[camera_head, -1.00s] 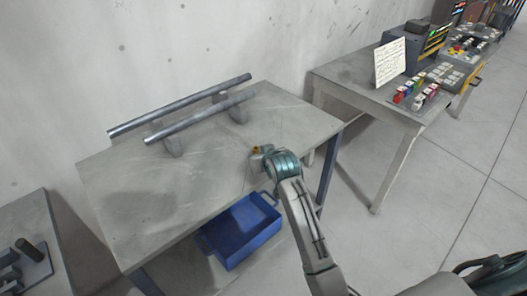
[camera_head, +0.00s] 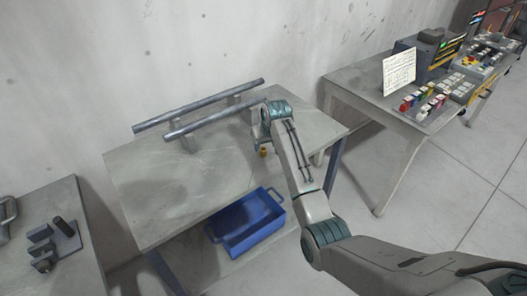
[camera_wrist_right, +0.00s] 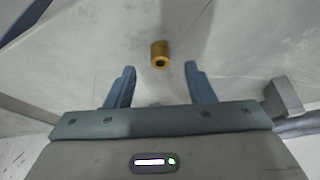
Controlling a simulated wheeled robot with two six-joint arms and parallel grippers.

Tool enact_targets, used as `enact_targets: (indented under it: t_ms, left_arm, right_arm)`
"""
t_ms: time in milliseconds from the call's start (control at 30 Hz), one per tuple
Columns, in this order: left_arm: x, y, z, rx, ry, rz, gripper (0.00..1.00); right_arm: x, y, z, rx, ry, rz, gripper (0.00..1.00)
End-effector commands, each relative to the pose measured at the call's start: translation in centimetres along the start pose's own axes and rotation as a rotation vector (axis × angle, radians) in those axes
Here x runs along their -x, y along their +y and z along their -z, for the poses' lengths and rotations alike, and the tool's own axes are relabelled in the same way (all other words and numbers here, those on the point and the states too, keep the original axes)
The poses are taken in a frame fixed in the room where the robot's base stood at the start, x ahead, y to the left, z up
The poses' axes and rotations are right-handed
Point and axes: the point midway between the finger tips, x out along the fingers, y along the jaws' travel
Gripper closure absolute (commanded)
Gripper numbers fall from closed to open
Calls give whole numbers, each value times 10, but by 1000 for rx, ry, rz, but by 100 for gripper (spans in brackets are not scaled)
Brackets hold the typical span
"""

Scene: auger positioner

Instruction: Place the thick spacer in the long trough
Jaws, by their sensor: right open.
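A short brass-coloured cylinder with a hole in its end, apparently the thick spacer (camera_head: 263,153), is on the table beside my right gripper. In the right wrist view the spacer (camera_wrist_right: 160,53) lies ahead of the fingertips, roughly centred between them and apart from both. My right gripper (camera_wrist_right: 160,71) is open and empty; in the head view it is largely hidden behind its own wrist. Two long parallel grey bars (camera_head: 205,104) on supports, perhaps the long trough, run along the back of the table. My left gripper is not in view.
The worn grey table (camera_head: 150,190) is clear at its front left. A blue bin (camera_head: 243,243) sits below it. A side table (camera_head: 355,85) at right holds a white card (camera_head: 399,71) and small coloured items. A table at lower left bears dark fixtures (camera_head: 62,232).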

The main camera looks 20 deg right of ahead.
Motion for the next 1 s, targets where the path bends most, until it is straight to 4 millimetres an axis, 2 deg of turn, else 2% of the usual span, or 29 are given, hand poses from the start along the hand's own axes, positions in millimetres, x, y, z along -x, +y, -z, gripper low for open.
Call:
enact_targets:
  t_ms: [167, 433, 767, 1000]
  left_arm:
    - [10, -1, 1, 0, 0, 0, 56]
    - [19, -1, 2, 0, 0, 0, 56]
    - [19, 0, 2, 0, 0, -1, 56]
    - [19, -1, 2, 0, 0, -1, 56]
  right_arm:
    - [-13, 0, 2, 0, -3, 0, 51]
    - [-47, 0, 3, 0, -2, 0, 51]
    - [-53, 0, 3, 0, 1, 0, 51]
    - [-53, 0, 3, 0, 1, 0, 97]
